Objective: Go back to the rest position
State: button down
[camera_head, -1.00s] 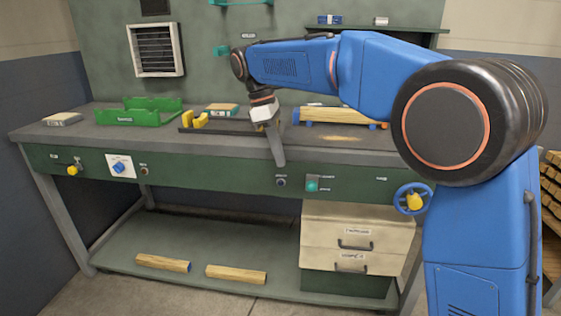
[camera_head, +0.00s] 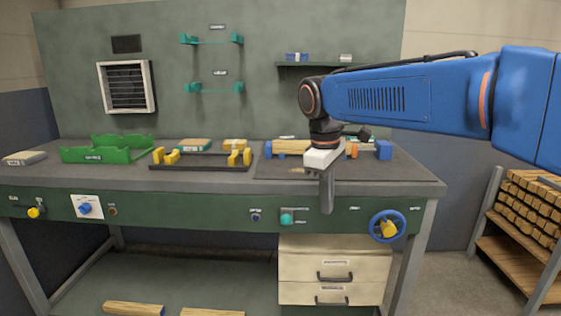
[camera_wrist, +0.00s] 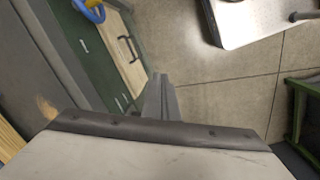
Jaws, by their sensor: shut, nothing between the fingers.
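My gripper (camera_head: 326,192) hangs down in front of the right half of the green workbench (camera_head: 180,200), at the height of its front edge in the head view. Its fingers are shut with nothing between them. In the wrist view the closed fingers (camera_wrist: 160,98) point out over the floor, beside the bench's cream drawers (camera_wrist: 122,50). My blue arm reaches in from the right. A wooden piece (camera_head: 290,147) lies on the bench behind the gripper, partly hidden by it.
A green tray (camera_head: 108,150), a dark rack with yellow holders (camera_head: 200,163) and a blue handwheel (camera_head: 387,226) are on the bench. A shelf of wood blanks (camera_head: 530,215) stands at right. In the wrist view a pale tabletop (camera_wrist: 255,22) is at the top, with open floor below.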

jog(key=s+d+f+m+t, duration=0.2)
jog(key=s+d+f+m, duration=0.3)
jog(key=s+d+f, duration=0.2)
jog(key=s+d+f+m+t+y, duration=0.1)
jog(key=s+d+f+m, duration=0.5)
jog(key=s, duration=1)
jog(key=shift+d+f+t, duration=0.6)
jog(key=shift+d+f, duration=0.35)
jog(key=shift+d, duration=1.4)
jog(key=shift+s, duration=0.1)
